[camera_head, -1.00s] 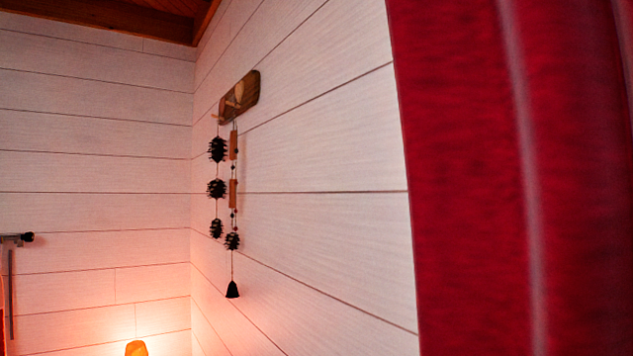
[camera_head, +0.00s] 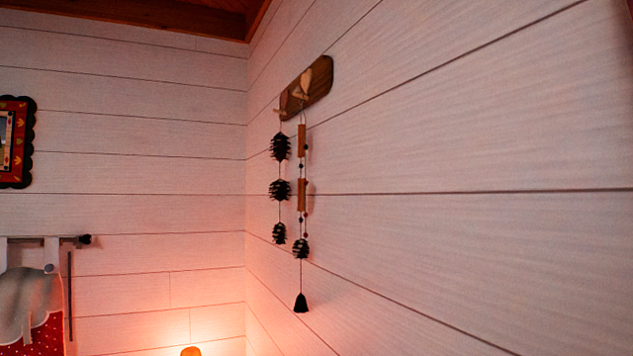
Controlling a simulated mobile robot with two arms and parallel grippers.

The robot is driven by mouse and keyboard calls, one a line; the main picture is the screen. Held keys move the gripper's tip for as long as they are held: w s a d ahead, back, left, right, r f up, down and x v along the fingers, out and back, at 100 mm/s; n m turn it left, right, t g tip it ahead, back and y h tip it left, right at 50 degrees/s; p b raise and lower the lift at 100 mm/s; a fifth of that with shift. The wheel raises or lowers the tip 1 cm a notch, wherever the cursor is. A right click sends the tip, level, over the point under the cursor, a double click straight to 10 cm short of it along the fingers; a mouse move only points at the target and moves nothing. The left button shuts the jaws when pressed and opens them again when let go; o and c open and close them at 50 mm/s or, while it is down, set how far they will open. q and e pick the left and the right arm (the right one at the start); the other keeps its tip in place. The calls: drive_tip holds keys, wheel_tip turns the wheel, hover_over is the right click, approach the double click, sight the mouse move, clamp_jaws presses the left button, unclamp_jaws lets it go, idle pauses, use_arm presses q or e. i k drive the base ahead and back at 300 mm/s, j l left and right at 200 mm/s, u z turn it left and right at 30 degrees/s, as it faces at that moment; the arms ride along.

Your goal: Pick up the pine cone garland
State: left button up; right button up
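The pine cone garland (camera_head: 280,188) hangs on the right-hand wall near the room corner. Dark pine cones are strung on a thin cord, beside a second strand with wooden tubes (camera_head: 302,195), small beads, a cone and a dark tassel-like end piece (camera_head: 301,302). Both strands hang from a wooden plaque (camera_head: 307,88) with heart-shaped pieces and pegs. Whether the two strands are one garland I cannot tell. Neither of my grippers is in view.
A lamp top (camera_head: 191,351) glows low near the corner. At the left are a scalloped picture frame (camera_head: 28,150), a rod with a dark knob (camera_head: 78,240), and red dotted cloth (camera_head: 48,335) with a grey shape.

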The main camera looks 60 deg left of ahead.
sight(280, 191)
drive_tip(key=j+z, duration=0.1)
drive_tip(key=j, duration=1.4)
drive_tip(key=j+u, duration=0.4)
drive_tip(key=i+j+u, duration=0.15)
drive_tip(key=j+u, duration=0.25)
drive_tip(key=l, duration=0.1)
